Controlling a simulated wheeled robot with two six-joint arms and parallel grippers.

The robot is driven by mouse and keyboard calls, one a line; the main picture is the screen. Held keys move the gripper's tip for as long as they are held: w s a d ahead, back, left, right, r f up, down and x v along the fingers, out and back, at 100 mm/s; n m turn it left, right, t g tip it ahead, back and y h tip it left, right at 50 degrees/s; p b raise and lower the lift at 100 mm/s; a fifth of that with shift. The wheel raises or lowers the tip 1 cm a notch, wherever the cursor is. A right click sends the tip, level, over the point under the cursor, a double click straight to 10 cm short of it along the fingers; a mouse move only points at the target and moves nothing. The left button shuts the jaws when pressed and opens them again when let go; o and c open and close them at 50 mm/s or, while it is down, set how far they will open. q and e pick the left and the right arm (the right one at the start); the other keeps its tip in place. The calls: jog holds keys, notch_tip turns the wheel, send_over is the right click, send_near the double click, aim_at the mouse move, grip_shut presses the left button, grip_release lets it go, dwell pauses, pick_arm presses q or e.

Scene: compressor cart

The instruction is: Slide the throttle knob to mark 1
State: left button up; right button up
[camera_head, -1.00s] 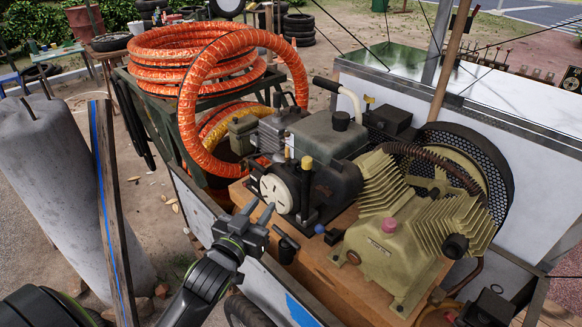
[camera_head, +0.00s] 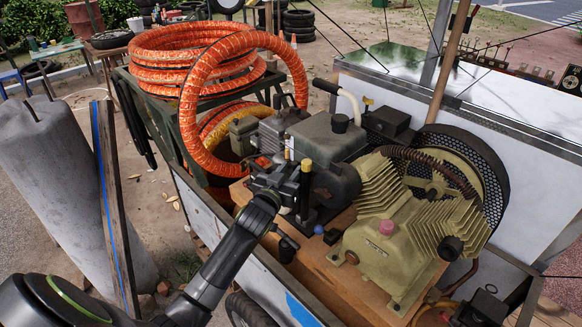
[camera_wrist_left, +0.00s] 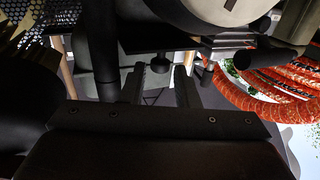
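My left gripper (camera_head: 277,180) is in front of the engine and covers most of its pale round starter disc. In the left wrist view its two dark fingers (camera_wrist_left: 160,85) stand apart with a gap between them. A small dark knob (camera_wrist_left: 160,63) on a short stem shows just beyond that gap. It may be the throttle knob, but I cannot be sure. No contact with it is visible. In the head view that spot is hidden behind the gripper. A black post with a yellow top (camera_head: 306,165) stands just right of the gripper. No mark numbers are legible. My right gripper is not in view.
The tan compressor (camera_head: 385,245) sits to the right on the wooden deck (camera_head: 325,258). Orange hose coils (camera_head: 190,85) lie behind and left; they also show in the wrist view (camera_wrist_left: 265,100). A grey fuel tank (camera_head: 328,138) is behind the gripper. Engine parts crowd the gripper closely.

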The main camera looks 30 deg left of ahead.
pick_arm(q)
jog(key=shift+w, duration=0.6)
jog(key=shift+c, duration=0.2)
grip_shut()
jog(key=shift+w+a, duration=0.25)
jog(key=shift+a, duration=0.45)
jog(key=shift+w+a, duration=0.25)
jog(key=shift+a, duration=0.4)
jog(key=shift+r, duration=0.15)
jog(key=shift+c, duration=0.5)
grip_release()
jog(key=shift+o, duration=0.7)
jog(key=shift+a, duration=0.15)
